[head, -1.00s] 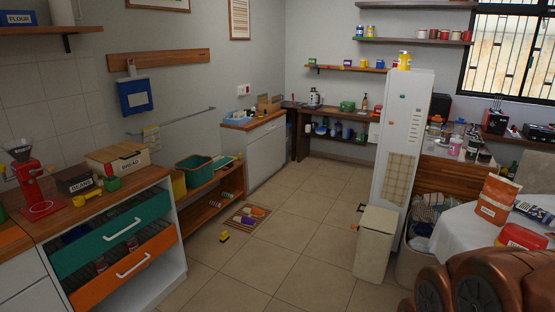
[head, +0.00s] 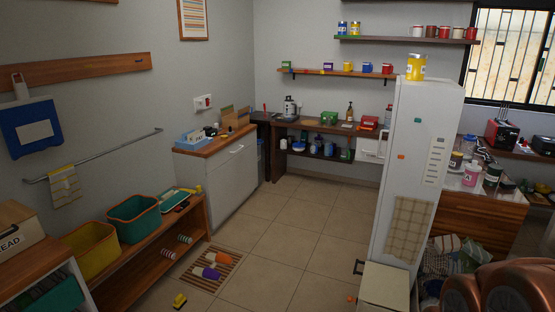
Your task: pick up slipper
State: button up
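Two slippers lie side by side on a slatted wooden mat (head: 228,277) on the floor, left of the middle in the head view. One slipper is orange and pale (head: 217,258); the other is purple and pale (head: 211,273). Small striped items (head: 168,253) lie on the lower level of the wooden bench beside the mat; I cannot tell if they are slippers too. My gripper is not in view. Only copper-coloured rounded parts, apparently of my arm, show at the bottom right.
A small yellow object (head: 179,301) lies on the floor before the mat. The low wooden bench (head: 130,275) stands left of it, with yellow (head: 91,251) and green bins (head: 134,219) on top. A pale bin (head: 384,288) stands by the fridge (head: 418,165). The middle floor is clear.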

aim_at(208, 273)
jog(key=u, duration=0.2)
jog(key=i, duration=1.9)
jog(key=u, duration=1.4)
jog(key=i, duration=1.65)
jog(key=u, duration=0.85)
